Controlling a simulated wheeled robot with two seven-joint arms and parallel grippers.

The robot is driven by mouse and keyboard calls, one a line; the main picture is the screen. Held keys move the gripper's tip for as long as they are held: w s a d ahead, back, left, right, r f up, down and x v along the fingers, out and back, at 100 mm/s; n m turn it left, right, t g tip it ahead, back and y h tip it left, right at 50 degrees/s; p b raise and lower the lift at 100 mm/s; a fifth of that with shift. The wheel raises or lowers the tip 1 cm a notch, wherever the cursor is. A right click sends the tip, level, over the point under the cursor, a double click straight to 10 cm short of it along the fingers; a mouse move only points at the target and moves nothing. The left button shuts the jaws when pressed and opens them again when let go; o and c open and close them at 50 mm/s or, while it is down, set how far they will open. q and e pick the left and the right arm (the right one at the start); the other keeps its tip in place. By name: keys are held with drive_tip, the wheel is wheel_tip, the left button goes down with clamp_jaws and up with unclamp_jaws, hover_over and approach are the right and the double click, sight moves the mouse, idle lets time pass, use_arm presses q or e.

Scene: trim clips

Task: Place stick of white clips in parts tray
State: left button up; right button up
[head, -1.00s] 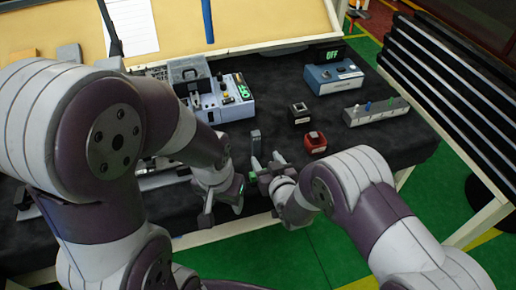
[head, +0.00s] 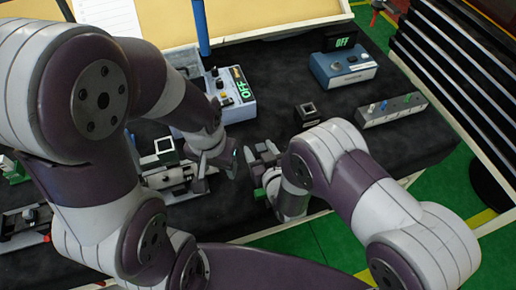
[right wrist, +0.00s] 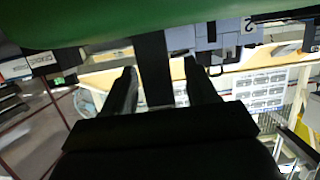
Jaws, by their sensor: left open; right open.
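I cannot pick out the stick of white clips for certain in either view. A shallow grey open-topped container (head: 184,58) stands behind my left arm in the head view; I cannot tell whether it is the parts tray. My left gripper (head: 226,158) is open above the front of the black table, near its middle. My right gripper (head: 262,154) is open just to its right, its fingers pointing toward the table's back. In the right wrist view its two dark fingers (right wrist: 162,82) are apart. A dark upright strip (right wrist: 154,68) shows between them; I cannot tell what it is.
A blue-grey control box (head: 232,92) and a blue box with an OFF display (head: 342,68) stand at the back. A black cube (head: 307,113) and a grey block with coloured pegs (head: 392,110) stand right. Fixtures (head: 165,165) lie left. Dark cloth is clear between.

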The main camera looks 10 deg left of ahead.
drive_tip(key=shift+s+d+r, duration=0.25)
drive_tip(key=shift+s+d, duration=0.1)
drive_tip(key=shift+s, duration=0.15)
drive_tip(key=shift+c, duration=0.3)
drive_tip(key=shift+s+d, duration=0.15)
drive_tip(key=shift+s, duration=0.05)
drive_tip(key=c, duration=0.5)
drive_tip(key=shift+w, duration=0.15)
drive_tip(key=c, duration=0.5)
drive_tip(key=shift+w+a+f, duration=0.25)
drive_tip(key=shift+w+a, duration=0.05)
drive_tip(key=shift+s, duration=0.1)
drive_tip(key=shift+s+d, duration=0.1)
